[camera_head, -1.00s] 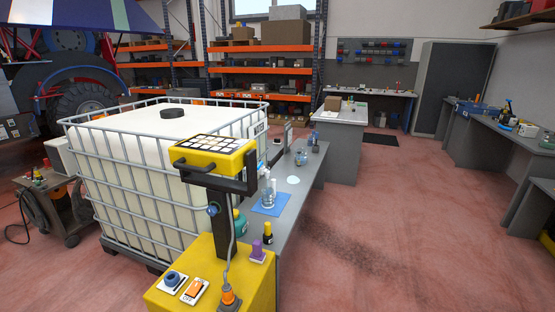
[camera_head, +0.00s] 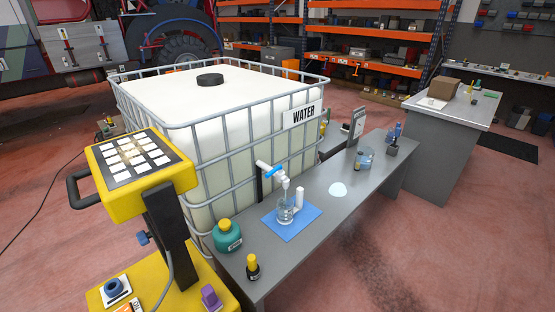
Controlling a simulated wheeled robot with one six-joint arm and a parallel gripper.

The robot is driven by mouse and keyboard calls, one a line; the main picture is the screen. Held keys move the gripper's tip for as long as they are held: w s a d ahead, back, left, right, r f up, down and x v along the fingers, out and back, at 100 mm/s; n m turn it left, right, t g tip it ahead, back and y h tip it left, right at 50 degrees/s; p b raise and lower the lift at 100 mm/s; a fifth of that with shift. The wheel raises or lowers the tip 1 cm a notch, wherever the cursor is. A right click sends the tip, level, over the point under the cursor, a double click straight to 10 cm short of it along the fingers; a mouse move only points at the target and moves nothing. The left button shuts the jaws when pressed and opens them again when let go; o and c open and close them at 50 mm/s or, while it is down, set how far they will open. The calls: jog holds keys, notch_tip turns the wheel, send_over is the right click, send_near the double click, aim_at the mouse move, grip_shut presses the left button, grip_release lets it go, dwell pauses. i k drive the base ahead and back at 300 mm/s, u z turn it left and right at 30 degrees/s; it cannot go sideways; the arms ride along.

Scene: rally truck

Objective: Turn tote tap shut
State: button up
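The tote (camera_head: 218,100) is a large white tank in a grey wire cage, with a black lid and a WATER label (camera_head: 304,114). Its tap (camera_head: 265,166) sticks out low on the near right side. The tap is white with a blue handle (camera_head: 274,171). Its spout points down over a clear beaker (camera_head: 286,209) on a blue mat (camera_head: 303,229). The picture is too small to tell whether water runs from the spout. My gripper is not in view.
A yellow console (camera_head: 141,176) with a keypad stands at the near left. A grey bench (camera_head: 330,208) carries the mat, a green bottle (camera_head: 227,236), a small black bottle (camera_head: 253,268) with a yellow cap and several other items. The red floor to the right is open.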

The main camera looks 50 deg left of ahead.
aim_at(279, 168)
jog(key=u, duration=0.6)
jog(key=i, duration=1.15)
jog(key=u, duration=1.65)
jog(key=i, duration=0.65)
jog(key=u, duration=0.4)
